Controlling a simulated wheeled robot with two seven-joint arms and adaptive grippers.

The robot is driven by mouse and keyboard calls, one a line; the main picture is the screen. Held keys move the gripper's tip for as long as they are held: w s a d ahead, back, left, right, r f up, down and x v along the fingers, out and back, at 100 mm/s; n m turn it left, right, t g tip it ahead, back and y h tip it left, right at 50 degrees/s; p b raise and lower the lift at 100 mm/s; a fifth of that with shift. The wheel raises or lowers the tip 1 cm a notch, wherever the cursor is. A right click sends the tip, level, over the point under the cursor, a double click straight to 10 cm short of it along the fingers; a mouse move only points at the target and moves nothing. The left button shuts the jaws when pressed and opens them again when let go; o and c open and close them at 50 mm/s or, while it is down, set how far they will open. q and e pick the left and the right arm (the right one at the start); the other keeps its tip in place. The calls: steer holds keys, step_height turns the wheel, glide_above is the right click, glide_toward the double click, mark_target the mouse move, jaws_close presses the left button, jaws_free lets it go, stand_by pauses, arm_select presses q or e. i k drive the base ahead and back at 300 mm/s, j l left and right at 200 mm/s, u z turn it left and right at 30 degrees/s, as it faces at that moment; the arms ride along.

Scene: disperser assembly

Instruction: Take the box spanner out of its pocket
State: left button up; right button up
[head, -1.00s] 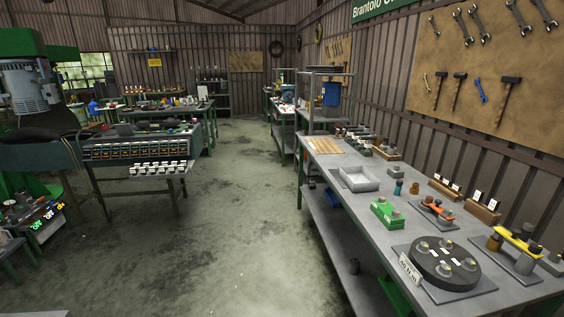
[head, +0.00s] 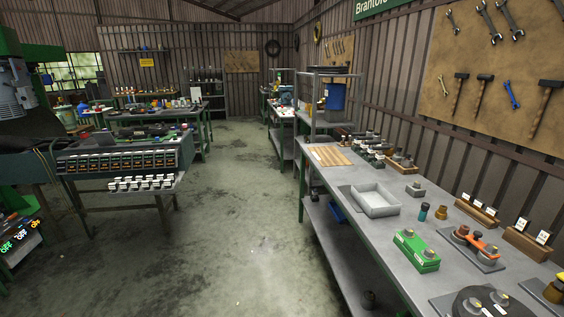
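I cannot make out a box spanner or its pocket for certain in the head view. The long grey workbench (head: 332,217) on the right carries several small tools and parts. Wooden blocks with white cards (head: 477,211) stand along its wall side. A green block with metal fittings (head: 416,250) and an orange part on a dark plate (head: 479,243) sit nearer to me. A dark round disc with metal fittings (head: 482,303) is cut off at the bottom edge. Neither of my grippers is in view.
An open grey tray (head: 375,200) and a wooden board (head: 331,156) lie farther along the bench. A left-hand workbench (head: 113,163) holds a row of dark boxes. The concrete floor (head: 231,215) between the benches is clear. Wrenches and hammers hang on a wall board (head: 500,75).

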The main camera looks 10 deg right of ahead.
mark_target(380, 156)
steer(key=i+z, duration=0.1)
steer(key=i, duration=0.7)
steer(key=i+j+z, duration=0.1)
steer(key=i+z, duration=0.2)
steer(key=i+j+z, duration=0.25)
steer(key=i, duration=0.2)
steer(key=i+j+z, duration=0.2)
steer(key=z, duration=0.25)
steer(key=i+j+z, duration=0.3)
steer(key=z, duration=0.15)
steer(key=i+j+z, duration=0.25)
steer(key=j+z, duration=0.2)
steer(key=i+j+z, duration=0.15)
steer(key=j+z, duration=0.75)
steer(key=j, duration=0.3)
steer(key=j+z, duration=0.5)
steer(key=j, duration=0.3)
